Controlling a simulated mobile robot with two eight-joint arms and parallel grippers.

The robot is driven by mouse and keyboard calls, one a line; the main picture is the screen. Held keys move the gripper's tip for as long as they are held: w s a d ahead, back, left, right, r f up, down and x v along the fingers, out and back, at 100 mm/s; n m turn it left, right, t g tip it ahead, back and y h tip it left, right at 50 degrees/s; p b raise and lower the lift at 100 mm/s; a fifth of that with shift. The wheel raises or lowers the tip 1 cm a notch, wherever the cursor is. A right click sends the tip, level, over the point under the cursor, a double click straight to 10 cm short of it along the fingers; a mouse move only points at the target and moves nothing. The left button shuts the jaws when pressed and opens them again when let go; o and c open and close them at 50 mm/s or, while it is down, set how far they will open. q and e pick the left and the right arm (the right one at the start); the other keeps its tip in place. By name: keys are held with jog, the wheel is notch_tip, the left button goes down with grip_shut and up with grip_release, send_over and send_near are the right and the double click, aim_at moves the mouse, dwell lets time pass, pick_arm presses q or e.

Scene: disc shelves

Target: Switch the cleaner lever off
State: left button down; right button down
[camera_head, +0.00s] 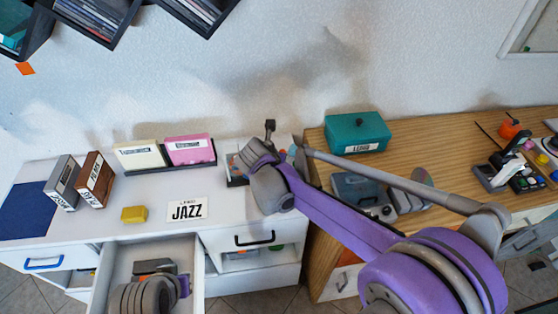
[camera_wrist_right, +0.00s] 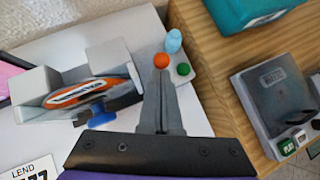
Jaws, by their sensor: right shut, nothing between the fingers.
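The cleaner (camera_wrist_right: 38,86) stands on the white desk, with grey blocks around an upright disc with an orange and white label (camera_wrist_right: 90,92) and a blue knob at its front. An orange ball (camera_wrist_right: 161,61), which looks like the lever's tip, shows at my right fingertips; I cannot tell whether they touch. A green button (camera_wrist_right: 183,69) and a pale blue piece sit beside it. My right gripper (camera_wrist_right: 160,80) is shut and empty, pointing at the cleaner's right side. In the head view my right arm hides most of the cleaner. My left arm shows low over the open drawer; its fingers are unclear.
A grey player (camera_wrist_right: 275,95) stands on the wooden table at right, with a teal box (camera_head: 357,133) behind it. The drawer (camera_head: 208,265) is open.

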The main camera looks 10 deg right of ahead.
jog(key=shift+w+r+g, duration=0.2)
jog(key=shift+w+g, duration=0.3)
jog(key=shift+g, duration=0.1)
jog(key=shift+w+r+g, duration=0.15)
jog(key=shift+w+g, duration=0.35)
jog(key=shift+g, duration=0.1)
pick_arm(q)
jog(key=shift+w+r, duration=0.2)
jog(key=shift+r, duration=0.05)
pick_arm(e)
jog(key=shift+w+n+g, duration=0.2)
jog(key=shift+n+g, duration=0.1)
jog(key=shift+g, duration=0.1)
pick_arm(q)
jog(key=shift+s, duration=0.1)
pick_arm(e)
jog(key=shift+s+r, duration=0.1)
jog(key=shift+r+p, duration=0.5)
jog(key=shift+r, duration=0.25)
pick_arm(q)
jog(key=shift+w+r, duration=0.2)
jog(key=shift+r, duration=0.25)
pick_arm(e)
jog(key=shift+a, duration=0.1)
